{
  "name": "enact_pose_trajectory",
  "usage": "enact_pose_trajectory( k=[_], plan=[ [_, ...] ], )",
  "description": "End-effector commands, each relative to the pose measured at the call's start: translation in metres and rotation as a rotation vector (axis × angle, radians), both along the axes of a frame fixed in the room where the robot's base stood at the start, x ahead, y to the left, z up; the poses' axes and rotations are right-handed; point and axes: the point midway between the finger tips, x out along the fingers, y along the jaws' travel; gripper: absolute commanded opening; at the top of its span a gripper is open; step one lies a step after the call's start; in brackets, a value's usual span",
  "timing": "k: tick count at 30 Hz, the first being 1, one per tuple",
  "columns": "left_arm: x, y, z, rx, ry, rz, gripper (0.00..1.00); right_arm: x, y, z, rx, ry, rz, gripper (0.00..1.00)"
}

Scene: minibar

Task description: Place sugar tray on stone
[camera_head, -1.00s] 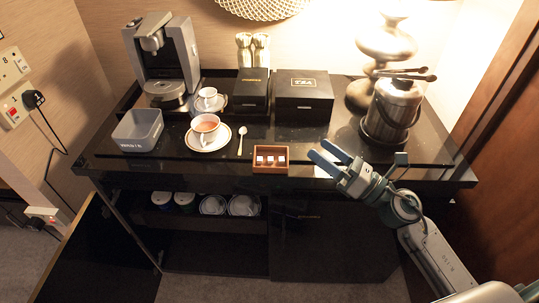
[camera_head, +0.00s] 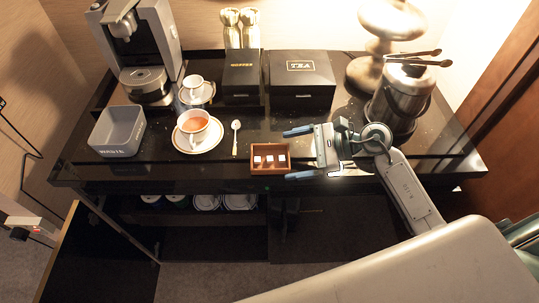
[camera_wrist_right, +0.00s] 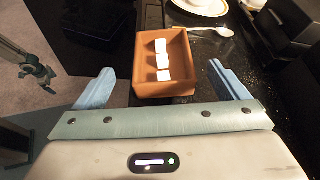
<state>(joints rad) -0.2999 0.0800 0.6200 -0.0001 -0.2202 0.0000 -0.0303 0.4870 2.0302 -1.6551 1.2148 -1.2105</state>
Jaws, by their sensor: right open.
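The sugar tray (camera_head: 270,171) is a small brown open box with a few white pieces in it. It sits upright near the front edge of the dark, speckled, stone-like counter top (camera_head: 222,168). The tray also shows in the right wrist view (camera_wrist_right: 164,91). My right gripper (camera_head: 288,154) is open at the tray's right side, with one finger toward the back and one toward the front. In the right wrist view the tray lies ahead between the two fingers, with gaps at both sides. A blurred part, seemingly my left gripper (camera_wrist_right: 36,70), shows at the left of that view.
A teacup (camera_head: 195,126) on a saucer, a spoon (camera_head: 235,138) and a grey waste box (camera_head: 117,132) stand left of the tray. Black boxes (camera_head: 301,80) and a coffee machine (camera_head: 143,45) are behind. A metal ice bucket (camera_head: 400,95) stands right, near my right arm.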

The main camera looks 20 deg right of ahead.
Motion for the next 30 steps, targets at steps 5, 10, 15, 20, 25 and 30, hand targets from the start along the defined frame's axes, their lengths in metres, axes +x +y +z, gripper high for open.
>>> enact_pose_trajectory(
  k=[5, 10, 15, 20, 25, 30],
  plan=[
    [0.001, 0.0, 0.006, 0.0, -0.001, 0.0, 1.0, 0.004, 0.011, -0.004, 0.002, 0.001, -0.001, 0.94],
    [0.0, 0.0, 0.009, 0.0, 0.0, 0.0, 1.0, 0.006, 0.016, -0.005, 0.003, 0.001, 0.0, 0.94],
    [0.0, -0.001, 0.023, -0.001, 0.0, 0.0, 1.0, 0.013, 0.029, -0.006, 0.006, 0.003, 0.0, 0.94],
    [0.001, -0.002, 0.036, -0.002, 0.0, 0.001, 1.0, 0.021, 0.044, -0.014, 0.006, 0.004, -0.001, 0.94],
    [0.001, -0.001, 0.04, -0.002, -0.001, 0.001, 1.0, 0.026, 0.055, -0.021, 0.002, 0.002, -0.001, 0.94],
    [0.0, -0.001, 0.04, -0.001, -0.001, 0.001, 1.0, 0.027, 0.058, -0.024, 0.0, 0.001, 0.001, 0.94]
  ],
)
